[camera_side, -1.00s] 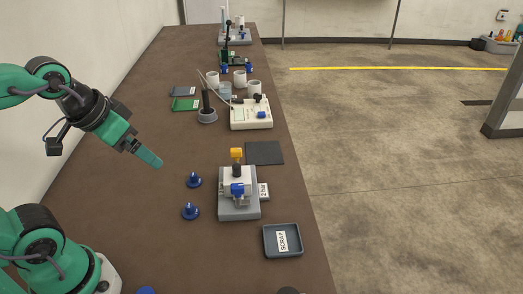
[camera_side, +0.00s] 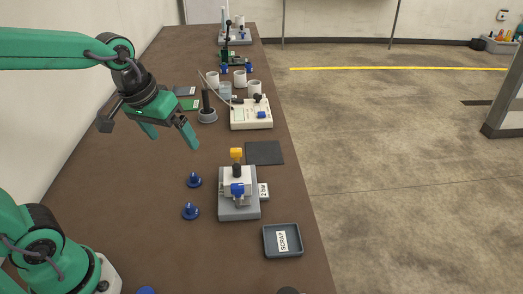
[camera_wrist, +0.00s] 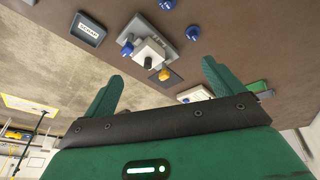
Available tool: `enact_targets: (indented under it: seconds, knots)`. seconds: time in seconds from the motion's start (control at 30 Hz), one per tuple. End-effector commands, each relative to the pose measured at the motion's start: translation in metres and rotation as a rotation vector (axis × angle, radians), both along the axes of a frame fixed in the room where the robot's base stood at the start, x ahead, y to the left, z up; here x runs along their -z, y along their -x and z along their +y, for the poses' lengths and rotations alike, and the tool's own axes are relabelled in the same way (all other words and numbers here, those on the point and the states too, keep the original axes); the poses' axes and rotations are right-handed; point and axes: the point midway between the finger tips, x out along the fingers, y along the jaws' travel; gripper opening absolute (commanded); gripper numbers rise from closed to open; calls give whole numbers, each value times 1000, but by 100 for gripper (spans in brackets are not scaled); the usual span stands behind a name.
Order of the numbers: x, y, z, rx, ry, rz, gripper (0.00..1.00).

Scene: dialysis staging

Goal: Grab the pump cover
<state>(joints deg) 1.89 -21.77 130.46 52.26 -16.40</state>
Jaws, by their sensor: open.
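My gripper (camera_side: 170,134) is open and empty, held above the table left of the fixture. Its two green fingers also show in the wrist view (camera_wrist: 160,84), apart with nothing between them. No part is marked as the pump cover, so I cannot tell for sure which one it is. Two blue knobbed pieces stand on the table, a rear one (camera_side: 194,180) and a front one (camera_side: 190,212). They lie left of a grey fixture (camera_side: 226,213) with a white block, a blue part and a yellow-topped post. The fixture also shows in the wrist view (camera_wrist: 182,58).
A tray marked SCRAP (camera_side: 269,253) lies near the right table edge. A dark mat (camera_side: 264,153) lies behind the fixture. A white instrument (camera_side: 244,122), a black post on a round grey base (camera_side: 207,116) and white cups stand farther back. The table's left part is mostly clear.

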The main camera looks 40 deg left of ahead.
Motion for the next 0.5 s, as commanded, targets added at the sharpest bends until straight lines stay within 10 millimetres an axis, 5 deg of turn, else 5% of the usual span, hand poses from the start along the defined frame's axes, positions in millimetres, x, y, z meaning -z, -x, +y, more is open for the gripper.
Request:
enact_targets:
  seconds: [0.5]
  knots:
    - [47,-83,-16,-258,65,175,93]
